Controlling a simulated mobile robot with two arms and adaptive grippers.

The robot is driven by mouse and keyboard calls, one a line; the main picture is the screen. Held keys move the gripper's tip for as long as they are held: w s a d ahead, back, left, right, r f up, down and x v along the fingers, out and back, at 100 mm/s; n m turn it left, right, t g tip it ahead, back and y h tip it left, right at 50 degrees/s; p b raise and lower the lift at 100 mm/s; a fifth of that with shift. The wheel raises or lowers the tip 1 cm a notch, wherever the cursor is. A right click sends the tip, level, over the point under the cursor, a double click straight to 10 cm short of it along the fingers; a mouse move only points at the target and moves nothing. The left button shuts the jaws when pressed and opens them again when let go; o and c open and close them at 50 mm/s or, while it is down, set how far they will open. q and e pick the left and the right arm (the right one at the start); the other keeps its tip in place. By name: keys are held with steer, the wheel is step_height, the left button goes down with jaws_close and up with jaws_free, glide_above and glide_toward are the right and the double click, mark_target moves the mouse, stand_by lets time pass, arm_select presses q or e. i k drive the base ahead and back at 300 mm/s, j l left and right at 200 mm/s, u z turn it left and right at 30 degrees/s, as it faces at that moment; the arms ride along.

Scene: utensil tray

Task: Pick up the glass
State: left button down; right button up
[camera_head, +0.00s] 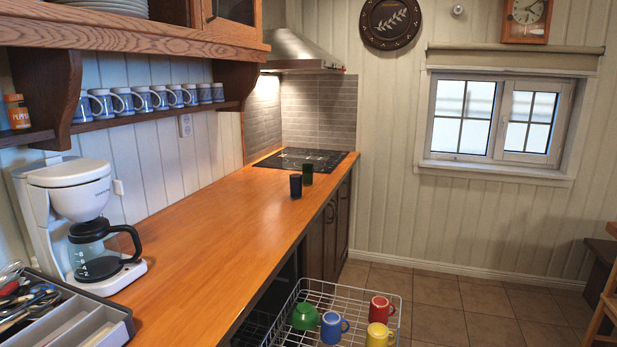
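Two small tumbler-shaped glasses stand upright on the wooden counter, short of the cooktop. The nearer one is a dark blue glass (295,186). A dark green glass (307,172) stands just behind it and a little to the right. They are close together, and I cannot tell whether they touch. Both stand near the counter's front edge. Neither of my grippers is in view.
The wooden counter (215,230) is mostly clear. A white coffee maker (72,190) and a grey utensil tray (118,318) stand at the left. A mug shelf (150,118) overhangs the counter.

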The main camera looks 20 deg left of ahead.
mark_target(307, 168)
steer(key=i+l+z, duration=0.2)
steer(key=l+z, duration=0.3)
steer(key=i+l+z, duration=0.3)
steer(key=l+z, duration=0.15)
steer(key=i+l+z, duration=0.6)
steer(key=i, duration=0.25)
steer(key=i+l+z, duration=0.15)
steer(key=i+u, duration=0.8)
steer(key=i+l+u, duration=0.15)
steer(key=i+u, duration=0.25)
steer(key=i+j+u, duration=0.15)
steer(key=i+u, duration=0.35)
steer(key=i, duration=0.45)
steer(key=i+l+u, duration=0.25)
steer(key=i+u, duration=0.2)
steer(key=i, duration=0.5)
steer(key=i+u, duration=0.3)
steer(key=i, duration=0.25)
steer(key=i+u, duration=0.3)
steer(key=i, duration=0.25)
steer(key=i+l+u, duration=0.3)
steer(key=i, duration=0.2)
steer(key=j, duration=0.1)
